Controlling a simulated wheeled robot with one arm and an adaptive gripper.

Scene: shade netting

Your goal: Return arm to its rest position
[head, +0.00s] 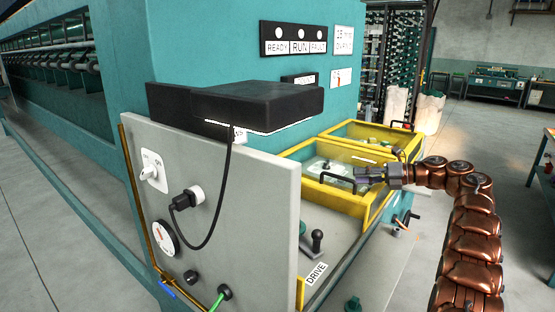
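My copper-coloured arm (471,240) rises from the lower right and bends left at its upper end. My gripper (360,176) is grey and points left, over the yellow-framed bay on the machine's side. Its fingertips are close to a black bar handle (338,183) at the bay. I cannot tell whether they touch it. The fingers are too small to show whether they are open or shut, and I make out no held object.
The teal machine (205,50) fills the left. A grey panel (225,190) with a plugged black cable stands in front, under a black box (255,103). A black-knobbed lever (317,240) stands near the DRIVE label. A blue-legged table (549,165) is at the right edge.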

